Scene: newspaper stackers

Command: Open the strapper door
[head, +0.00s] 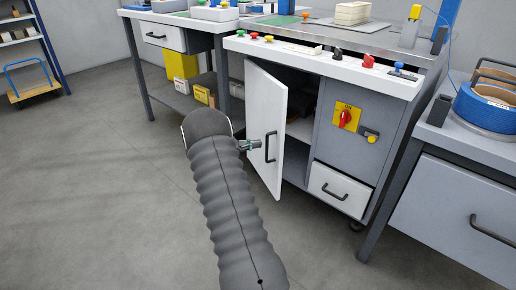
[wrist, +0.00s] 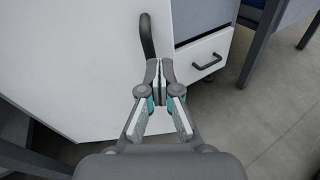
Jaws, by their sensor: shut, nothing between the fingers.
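The strapper door (head: 262,105) is a white panel on the grey strapper cabinet. It stands partly open, swung outward, with the dark interior showing to its right. Its dark bar handle (head: 270,147) is on the outer face, near the free edge. My gripper (head: 254,144) is in front of the door's face, just left of the handle. In the wrist view the door (wrist: 90,60) fills the left side. My gripper's fingers (wrist: 158,72) are shut and empty there, close to the lower end of the handle (wrist: 147,38). I cannot tell whether they touch it.
Right of the opening are a red rotary switch on a yellow plate (head: 346,117) and a white drawer (head: 338,190). A workbench (head: 145,30) stands at the left. A grey cabinet (head: 455,205) stands at the right. The floor (head: 90,190) in front is clear.

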